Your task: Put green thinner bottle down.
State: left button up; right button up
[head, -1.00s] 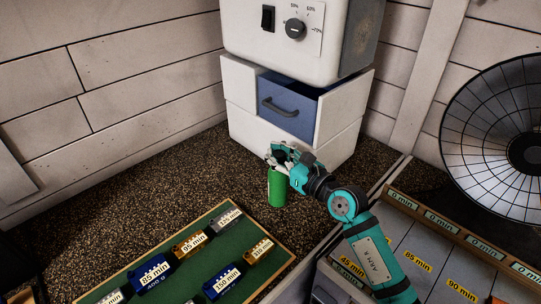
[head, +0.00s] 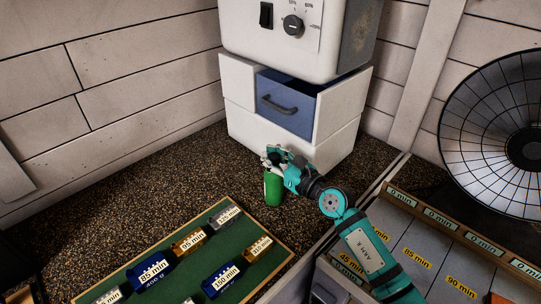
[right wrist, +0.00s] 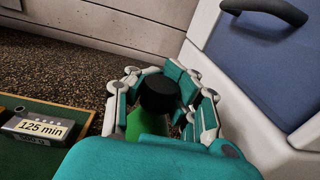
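The green thinner bottle (head: 273,189) stands upright, at or just above the dark speckled counter, in front of the white cabinet. It has a green body and a black cap, and the cap shows in the right wrist view (right wrist: 157,94). My right gripper (head: 277,158) is at the bottle's top, its teal and white fingers (right wrist: 158,84) curled around the cap and upper part. It looks shut on the bottle. Whether the base touches the counter is hard to tell. My left gripper is not in view.
A white cabinet with a blue drawer (head: 286,104) stands right behind the bottle. A green tray (head: 190,270) with several labelled weights lies in front. A grey panel with minute labels (head: 415,240) is at the right. Speckled counter (head: 175,180) left of the bottle is clear.

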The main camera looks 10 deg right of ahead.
jog(key=o, duration=0.6)
jog(key=shift+c, duration=0.2)
jog(key=shift+r, duration=0.2)
pick_arm(q)
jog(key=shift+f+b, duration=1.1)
jog(key=shift+b, duration=0.1)
pick_arm(e)
jog(key=v, duration=1.2)
